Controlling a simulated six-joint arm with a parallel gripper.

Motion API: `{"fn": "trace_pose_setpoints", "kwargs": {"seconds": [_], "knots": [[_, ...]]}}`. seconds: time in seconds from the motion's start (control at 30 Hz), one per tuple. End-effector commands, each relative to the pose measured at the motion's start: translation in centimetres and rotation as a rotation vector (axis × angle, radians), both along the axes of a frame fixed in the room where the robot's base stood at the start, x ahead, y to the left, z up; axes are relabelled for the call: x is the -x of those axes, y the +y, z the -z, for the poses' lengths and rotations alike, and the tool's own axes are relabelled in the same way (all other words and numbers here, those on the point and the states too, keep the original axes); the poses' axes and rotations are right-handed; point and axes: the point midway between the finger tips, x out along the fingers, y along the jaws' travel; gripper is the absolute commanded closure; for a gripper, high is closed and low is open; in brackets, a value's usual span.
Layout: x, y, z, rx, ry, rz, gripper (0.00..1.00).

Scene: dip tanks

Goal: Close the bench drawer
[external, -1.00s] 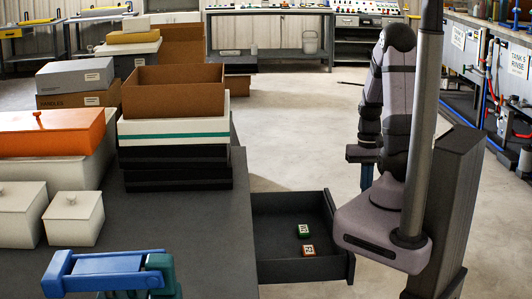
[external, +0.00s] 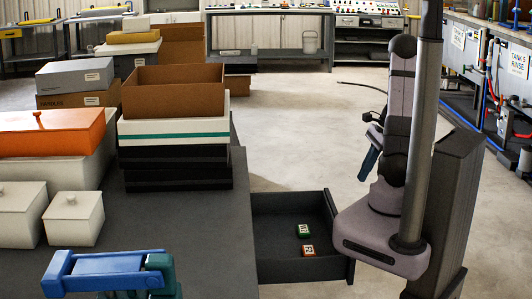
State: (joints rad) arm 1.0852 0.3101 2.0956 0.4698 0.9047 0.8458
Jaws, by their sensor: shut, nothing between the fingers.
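The bench drawer (external: 278,222) stands pulled out from the right side of the dark bench (external: 215,240). A small green-edged block (external: 304,230) and a small orange-edged block (external: 308,250) lie inside it. The drawer's front panel faces right, and my arm's base partly overlaps it in the view. My gripper (external: 364,176) is shut and empty. It hangs tilted beyond the drawer in the picture, above and to the right of it, apart from it. Part of the gripper is hidden behind my arm.
An open brown box (external: 174,90) tops a stack of white and black boxes at the bench edge. An orange lidded box (external: 52,133) and white lidded boxes (external: 73,218) stand left. A blue clamp-like fixture (external: 105,272) is in front. Floor (external: 290,140) beyond the drawer is clear.

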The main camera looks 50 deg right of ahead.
Motion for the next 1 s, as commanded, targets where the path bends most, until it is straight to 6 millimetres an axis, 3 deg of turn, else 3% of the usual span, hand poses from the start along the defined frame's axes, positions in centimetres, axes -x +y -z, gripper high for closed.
{"fn": "trace_pose_setpoints", "kwargs": {"seconds": [0.2,0.53,1.0], "knots": [[0.1,0.1,0.0,-0.032,0.029,0.093,1.00],[-0.3,0.5,1.2,-0.033,0.029,0.093,1.00],[-2.3,2.7,8.6,-0.036,0.032,0.091,1.00]]}}
